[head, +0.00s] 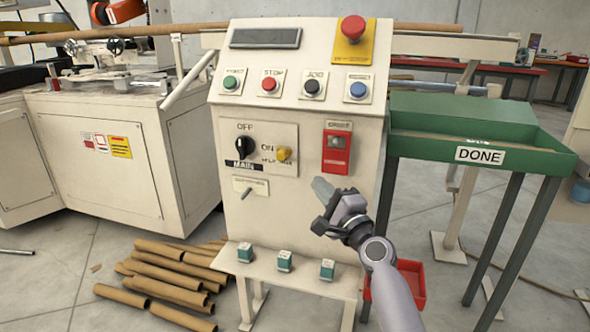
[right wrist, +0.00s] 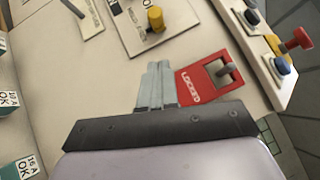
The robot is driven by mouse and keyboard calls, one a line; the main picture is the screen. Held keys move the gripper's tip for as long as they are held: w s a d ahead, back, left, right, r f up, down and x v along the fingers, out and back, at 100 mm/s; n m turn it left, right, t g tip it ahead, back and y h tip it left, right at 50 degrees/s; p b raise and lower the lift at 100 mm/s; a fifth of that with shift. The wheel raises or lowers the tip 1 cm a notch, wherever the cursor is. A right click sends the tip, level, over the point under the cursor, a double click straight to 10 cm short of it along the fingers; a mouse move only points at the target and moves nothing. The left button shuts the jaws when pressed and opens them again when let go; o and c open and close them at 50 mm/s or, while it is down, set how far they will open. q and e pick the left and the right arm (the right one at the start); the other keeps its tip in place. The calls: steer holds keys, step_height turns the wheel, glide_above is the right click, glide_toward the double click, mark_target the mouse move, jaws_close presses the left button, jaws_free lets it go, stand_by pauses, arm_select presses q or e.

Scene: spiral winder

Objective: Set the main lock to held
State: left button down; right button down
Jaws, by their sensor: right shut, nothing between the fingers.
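The pale control panel (head: 310,185) carries a black rotary knob (head: 244,148) with OFF above it, ON to its right and MAIN below. A yellow knob (head: 284,154) stands beside it on the same plate; it also shows in the right wrist view (right wrist: 155,18). To their right is a red plate (head: 337,167) with a grey switch; it reads LOCKED in the right wrist view (right wrist: 188,90). I cannot tell which of these is the main lock. My right gripper (head: 323,190) is shut and empty, just below the red plate. My left gripper is out of view.
A row of push buttons (head: 268,86) and a red emergency knob (head: 352,28) sit above. Small green blocks (head: 284,260) stand on the ledge below. A green DONE tray (head: 480,125) is right, a red bin (head: 412,283) below. Brown tubes (head: 165,275) lie on the floor.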

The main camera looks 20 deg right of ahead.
mark_target(282, 154)
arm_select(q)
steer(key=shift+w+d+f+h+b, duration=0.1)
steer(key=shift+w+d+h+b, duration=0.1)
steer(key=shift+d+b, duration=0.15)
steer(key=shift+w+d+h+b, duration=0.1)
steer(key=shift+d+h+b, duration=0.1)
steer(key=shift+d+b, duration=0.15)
arm_select(e)
steer(key=w+a+r, duration=0.2)
steer(key=w+a, duration=0.2)
steer(key=w, duration=0.3)
steer(key=shift+r, duration=0.15)
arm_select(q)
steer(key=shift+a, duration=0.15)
